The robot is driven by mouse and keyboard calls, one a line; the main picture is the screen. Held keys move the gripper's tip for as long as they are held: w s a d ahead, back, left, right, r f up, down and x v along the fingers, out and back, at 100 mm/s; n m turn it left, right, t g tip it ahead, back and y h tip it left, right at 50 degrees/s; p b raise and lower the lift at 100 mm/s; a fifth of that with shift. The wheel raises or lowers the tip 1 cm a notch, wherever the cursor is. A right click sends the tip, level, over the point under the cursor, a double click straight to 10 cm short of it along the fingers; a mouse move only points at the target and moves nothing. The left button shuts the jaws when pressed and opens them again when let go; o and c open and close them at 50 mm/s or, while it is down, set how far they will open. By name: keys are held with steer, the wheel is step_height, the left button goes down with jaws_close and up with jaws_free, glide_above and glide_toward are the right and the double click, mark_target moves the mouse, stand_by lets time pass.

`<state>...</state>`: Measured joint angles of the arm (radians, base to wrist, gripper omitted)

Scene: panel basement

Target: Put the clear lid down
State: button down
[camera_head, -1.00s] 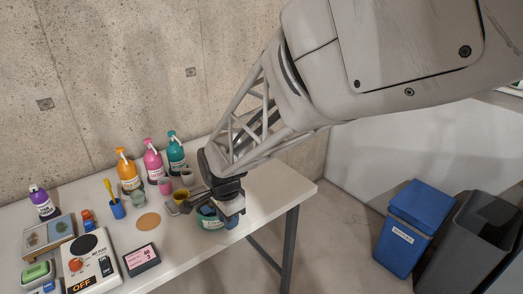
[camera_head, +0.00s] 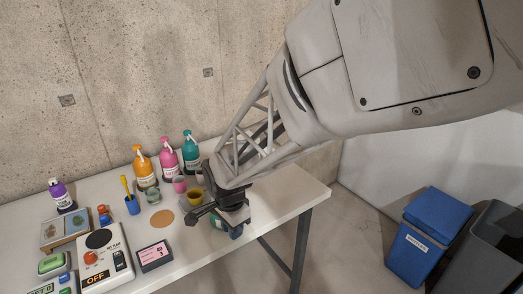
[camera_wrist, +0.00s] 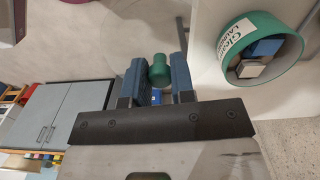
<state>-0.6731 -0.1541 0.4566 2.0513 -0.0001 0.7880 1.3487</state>
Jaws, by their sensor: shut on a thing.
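My gripper (camera_wrist: 158,82) is shut on a small green knob (camera_wrist: 158,66), which sits between its blue finger pads in the wrist view.
Pump bottles in orange (camera_head: 145,172), pink (camera_head: 169,160) and teal (camera_head: 190,152) stand at the back. A yellow cup (camera_head: 195,198) is close to my gripper. Blue (camera_head: 428,238) and dark bins stand on the floor.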

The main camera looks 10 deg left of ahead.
steer(key=s+a+f+n, duration=0.3)
steer(key=s+a+f, duration=0.1)
steer(key=s, duration=0.1)
steer(key=shift+s+a+f, duration=0.15)
steer(key=shift+s+a, duration=0.05)
steer(key=shift+s, duration=0.05)
steer(key=shift+w+a, duration=0.1)
steer(key=w+a, duration=0.3)
steer(key=w+a+f, duration=0.1)
steer(key=w+a, duration=0.7)
steer(key=shift+w+f, duration=0.15)
steer(key=shift+f, duration=0.1)
stand_by(0.4)
steer(key=shift+f, duration=1.75)
steer(key=shift+f, duration=0.15)
steer(key=c, duration=1)
jaws_free()
steer(key=shift+o, duration=0.2)
